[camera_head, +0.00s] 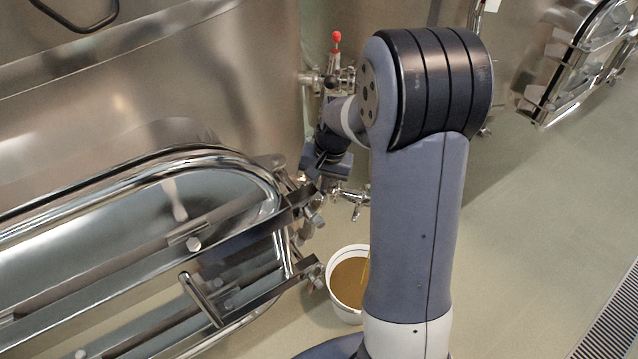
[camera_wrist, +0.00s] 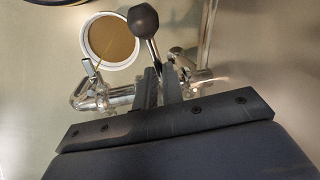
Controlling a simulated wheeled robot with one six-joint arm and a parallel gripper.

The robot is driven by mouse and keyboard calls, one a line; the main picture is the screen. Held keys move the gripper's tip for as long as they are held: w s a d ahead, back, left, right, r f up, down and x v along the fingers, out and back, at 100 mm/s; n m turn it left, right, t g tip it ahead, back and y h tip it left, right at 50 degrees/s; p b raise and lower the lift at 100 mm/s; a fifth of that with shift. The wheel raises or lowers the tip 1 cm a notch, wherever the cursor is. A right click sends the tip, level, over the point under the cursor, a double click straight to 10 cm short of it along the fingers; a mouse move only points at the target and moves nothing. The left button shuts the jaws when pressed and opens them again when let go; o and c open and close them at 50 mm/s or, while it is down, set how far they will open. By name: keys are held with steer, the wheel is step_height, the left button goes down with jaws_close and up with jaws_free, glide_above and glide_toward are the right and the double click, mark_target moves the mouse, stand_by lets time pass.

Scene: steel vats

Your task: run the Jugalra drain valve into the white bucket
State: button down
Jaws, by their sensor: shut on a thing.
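The white bucket (camera_head: 344,314) stands on the floor below the vat's lower outlet, partly behind my arm. It holds brown liquid, and a thin amber stream falls into it. In the wrist view the bucket (camera_wrist: 83,42) and stream also show. The drain valve (camera_head: 354,196) is a steel fitting low on the vat; its spout (camera_wrist: 84,98) is at the left in the wrist view. Its lever ends in a black ball knob (camera_wrist: 143,20). My gripper (camera_wrist: 160,72) is shut on the lever below the knob. No name label is legible.
A red-knobbed valve (camera_head: 336,40) sits higher on the vat. A large steel hatch (camera_head: 190,200) with clamps juts out at the left, close to my wrist. Another vat hatch (camera_head: 570,60) is at the upper right. The floor (camera_head: 540,220) at the right is clear, with a grate (camera_head: 615,325).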

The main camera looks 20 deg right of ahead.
steer(key=shift+w+a+m+p, duration=0.3)
steer(key=shift+a+m+p, duration=0.25)
steer(key=shift+m, duration=0.55)
steer(key=c, duration=1.5)
jaws_free()
steer(key=shift+r, duration=0.15)
steer(key=r, duration=0.3)
steer(key=d+r, duration=0.1)
steer(key=r, duration=0.3)
steer(key=s+r+p, duration=0.1)
steer(key=r, duration=0.2)
steer(key=shift+s+d+r, duration=0.1)
steer(key=shift+d+r, duration=0.1)
steer(key=shift+d, duration=0.1)
